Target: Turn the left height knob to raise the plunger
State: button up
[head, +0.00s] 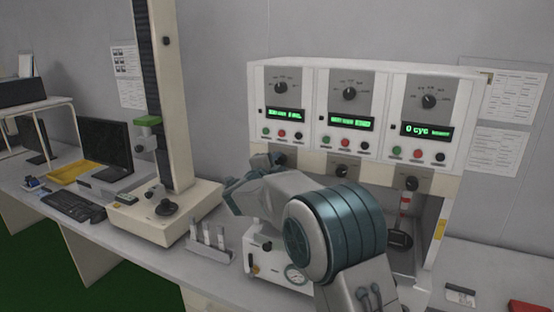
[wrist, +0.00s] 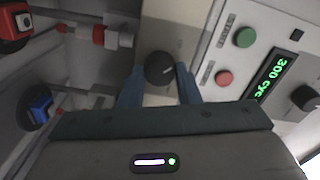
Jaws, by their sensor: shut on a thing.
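The left height knob (wrist: 160,68) is a round black knob with a pale pointer line on a beige panel in the wrist view. My gripper (wrist: 159,76) has its two blue fingers on either side of this knob and is shut on it. In the head view my gripper (head: 266,162) is at the lower left of the test machine, and my arm hides most of the left station. A red and white plunger (wrist: 98,35) shows in the wrist view, left of the knob. A red device (wrist: 12,22) and a blue device (wrist: 38,106) sit further left.
The test machine (head: 320,67) has three displays with dials and buttons. Middle (head: 341,171) and right (head: 411,183) height knobs stand clear of my gripper. A tall column stand (head: 170,90) rises at left, near a monitor (head: 106,148) and keyboard (head: 73,206).

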jog(key=shift+n+p, duration=0.6)
jog(key=shift+n, duration=0.6)
jog(key=o, duration=1)
jog(key=shift+c, duration=0.2)
jog(key=shift+s+a, duration=0.1)
jog(key=b+v, duration=0.3)
jog(key=v, duration=1)
jog(key=shift+s+b, duration=0.3)
jog(key=shift+b, duration=0.1)
